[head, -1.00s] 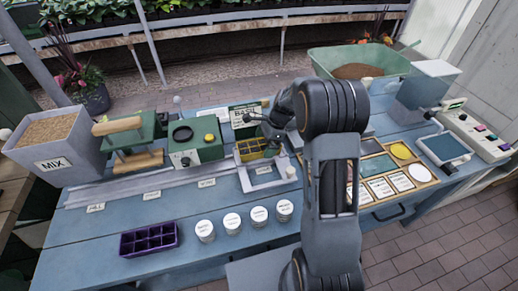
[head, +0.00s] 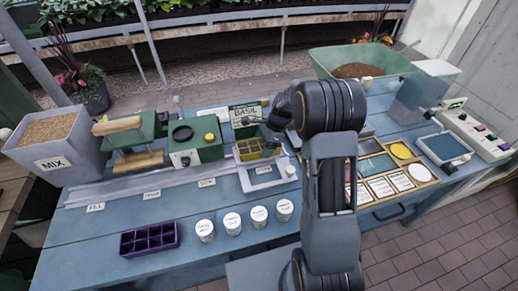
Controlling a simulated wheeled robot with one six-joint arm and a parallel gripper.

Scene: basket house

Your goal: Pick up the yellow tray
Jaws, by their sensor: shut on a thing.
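The yellow tray (head: 249,149) is a small tray with several compartments, at the back middle of the blue bench. It is at the grey frame (head: 262,181) on the bench; I cannot tell whether it touches it. My gripper (head: 271,143) is at the tray's right side, shut on it. The fingertips are small and partly hidden by my arm.
A purple tray (head: 149,239) lies at the front left. Several white-lidded jars (head: 232,222) stand to its right. A green machine (head: 195,142) and the BASIL sign (head: 244,115) stand near the yellow tray. Wood-framed panels (head: 380,187) lie right of my arm.

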